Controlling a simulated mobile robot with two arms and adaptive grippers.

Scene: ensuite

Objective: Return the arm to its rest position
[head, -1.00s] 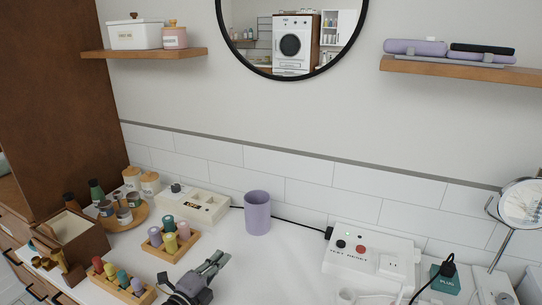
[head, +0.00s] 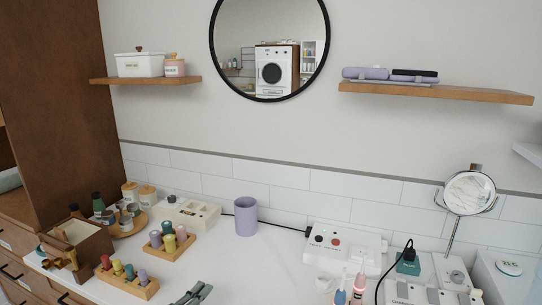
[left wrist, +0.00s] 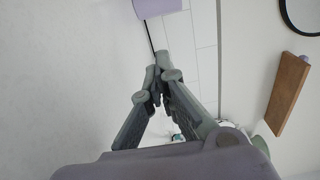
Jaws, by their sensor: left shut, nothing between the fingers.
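My left gripper (head: 193,294) shows at the bottom edge of the head view, over the white counter (head: 232,270). Only its grey fingers show there. In the left wrist view its fingers (left wrist: 154,84) meet at the tips, with nothing between them. The nearest thing ahead is the purple cup (head: 246,216), which stands upright on the counter apart from the gripper. The cup also shows at the top of the left wrist view (left wrist: 158,7). My right gripper is not in view.
Left of the gripper stand a wooden tray of coloured pegs (head: 142,293), a second peg tray (head: 182,249) and a wooden box (head: 92,243). A white test box (head: 345,245) and charging items stand right. The counter's middle is clear.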

